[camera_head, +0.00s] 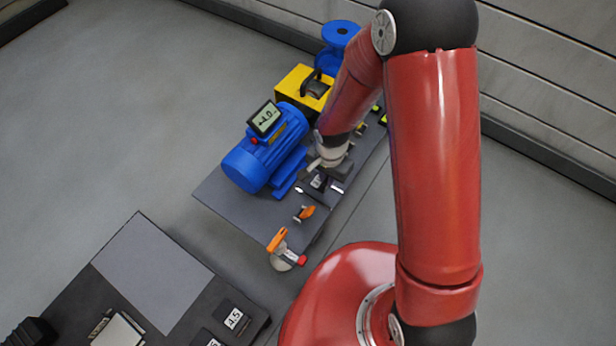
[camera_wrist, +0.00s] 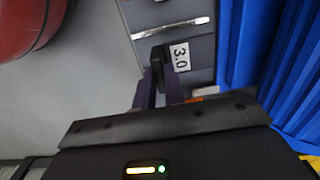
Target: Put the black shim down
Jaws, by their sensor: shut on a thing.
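My gripper (camera_head: 331,166) is over the dark skid plate (camera_head: 240,205), just right of the blue motor (camera_head: 250,162). In the wrist view its two fingers (camera_wrist: 160,92) are shut on the upright tab of the black shim (camera_wrist: 157,62). A white label reading 3.0 lies beside the tab. In the head view the black shim (camera_head: 318,182) shows below the gripper, partly hidden by it. The shim is low over or on the plate close to the motor's blue foot; I cannot tell whether it touches.
A metal bar (camera_wrist: 173,28) lies near the shim. Orange-handled tools (camera_head: 305,213) sit toward the plate's front, a yellow box (camera_head: 294,82) and blue pump (camera_head: 340,32) behind the motor. A dark bench (camera_head: 255,318) at lower left holds a bare grey mat (camera_head: 155,270) and a shim labelled 1.5 (camera_head: 233,319).

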